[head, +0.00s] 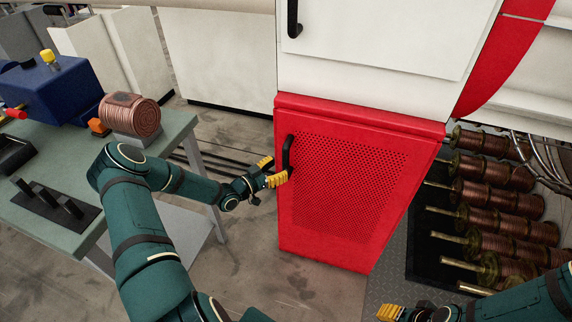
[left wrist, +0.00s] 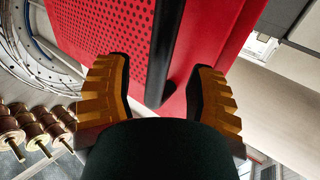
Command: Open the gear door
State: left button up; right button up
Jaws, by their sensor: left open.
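The gear door is a red panel with a perforated middle (head: 345,185), and it looks shut. Its black upright bar handle (head: 287,155) is on the left side of the door. My left gripper (head: 277,172) is at the lower part of the handle with its yellow fingers open. In the left wrist view the handle (left wrist: 166,45) runs between the two spread fingers, with a gap on each side.
A white cabinet (head: 375,40) with its own black handle (head: 293,20) is above the door. A green-topped table (head: 60,215) with a copper coil (head: 132,115) stands left. Several copper spools (head: 495,205) are on the right. Floor left of the door is clear.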

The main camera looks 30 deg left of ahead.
aim_at(286, 164)
pick_arm(q)
jog(key=shift+x, duration=1.85)
jog(key=shift+c, duration=0.5)
grip_shut()
